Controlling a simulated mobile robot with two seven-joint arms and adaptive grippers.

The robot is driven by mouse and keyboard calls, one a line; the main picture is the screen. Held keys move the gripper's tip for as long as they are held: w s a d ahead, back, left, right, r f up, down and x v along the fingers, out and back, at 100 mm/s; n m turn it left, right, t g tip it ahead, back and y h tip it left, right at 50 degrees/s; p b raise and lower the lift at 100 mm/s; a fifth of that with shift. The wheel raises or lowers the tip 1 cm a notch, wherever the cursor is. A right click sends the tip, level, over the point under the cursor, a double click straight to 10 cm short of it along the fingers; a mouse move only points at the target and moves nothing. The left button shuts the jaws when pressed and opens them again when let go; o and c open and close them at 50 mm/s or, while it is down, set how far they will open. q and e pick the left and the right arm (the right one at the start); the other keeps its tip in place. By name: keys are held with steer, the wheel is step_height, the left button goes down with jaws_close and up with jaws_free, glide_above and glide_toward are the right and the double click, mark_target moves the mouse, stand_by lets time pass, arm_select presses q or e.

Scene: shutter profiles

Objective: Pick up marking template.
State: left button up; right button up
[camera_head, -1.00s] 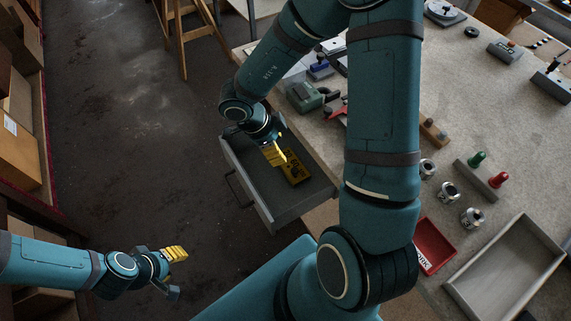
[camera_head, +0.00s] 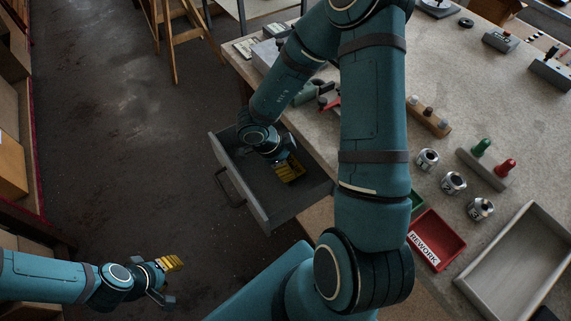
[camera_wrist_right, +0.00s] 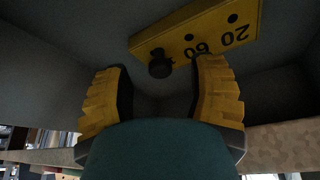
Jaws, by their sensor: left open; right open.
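The marking template (camera_wrist_right: 222,28) is a yellow block with dark holes, black numbers and a black knob. It lies in the open grey drawer (camera_head: 227,172). My right gripper (camera_wrist_right: 160,85) is open. In its wrist view the template is just beyond the fingertips, toward the upper right, with the knob between the finger directions. No grip on it shows. In the head view my right gripper (camera_head: 289,170) is down inside the drawer and hides most or all of the template. My left gripper (camera_head: 170,281) is open and empty above the floor at lower left.
The drawer's walls stand close around my right gripper. The workbench (camera_head: 470,95) beside it carries a red REWORK tray (camera_head: 436,262), an empty grey tray (camera_head: 515,260), metal rings and a block with green and red knobs. Shelves with boxes stand at the far left.

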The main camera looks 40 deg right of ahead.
steer(key=shift+x, duration=0.95)
steer(key=shift+r, duration=0.15)
jaws_close()
